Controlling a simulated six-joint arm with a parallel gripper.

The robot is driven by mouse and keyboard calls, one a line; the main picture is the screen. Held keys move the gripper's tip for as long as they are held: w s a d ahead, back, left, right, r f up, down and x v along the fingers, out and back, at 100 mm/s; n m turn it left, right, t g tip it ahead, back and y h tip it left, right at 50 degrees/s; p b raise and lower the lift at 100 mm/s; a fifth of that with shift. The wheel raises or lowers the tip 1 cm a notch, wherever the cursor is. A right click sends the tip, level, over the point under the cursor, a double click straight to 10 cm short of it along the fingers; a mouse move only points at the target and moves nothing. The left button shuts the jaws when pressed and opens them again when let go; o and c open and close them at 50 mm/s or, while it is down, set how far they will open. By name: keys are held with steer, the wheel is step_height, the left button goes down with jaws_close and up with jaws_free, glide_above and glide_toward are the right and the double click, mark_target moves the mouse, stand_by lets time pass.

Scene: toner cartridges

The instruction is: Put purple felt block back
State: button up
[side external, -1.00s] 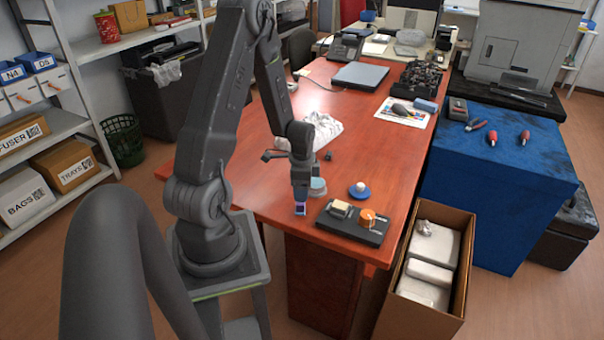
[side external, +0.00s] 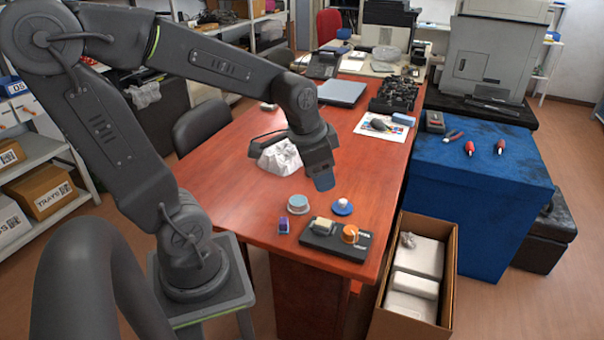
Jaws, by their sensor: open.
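The purple felt block (side external: 283,226) stands on the red-brown desk near its front left edge, just left of a black tray (side external: 336,241). The tray holds a cream block (side external: 323,226) and an orange round piece (side external: 350,234). My gripper (side external: 324,182) is above the desk, up and to the right of the purple block and well apart from it. It points down, is open and holds nothing that I can see. The gap between its fingers is hard to make out from this side.
A grey-blue round pad (side external: 298,204) and a blue disc with a white knob (side external: 342,207) stand behind the tray. An open cardboard box (side external: 416,275) stands right of the desk. The desk's middle right is clear.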

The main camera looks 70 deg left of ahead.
steer(key=s+d+r+n+t+h, duration=0.1)
steer(key=s+d+r+t, duration=0.1)
steer(key=s+d+r, duration=0.3)
steer(key=s+d, duration=0.1)
steer(key=d, duration=0.2)
steer(key=shift+s+r+n, duration=0.15)
steer(key=shift+s+n, duration=0.15)
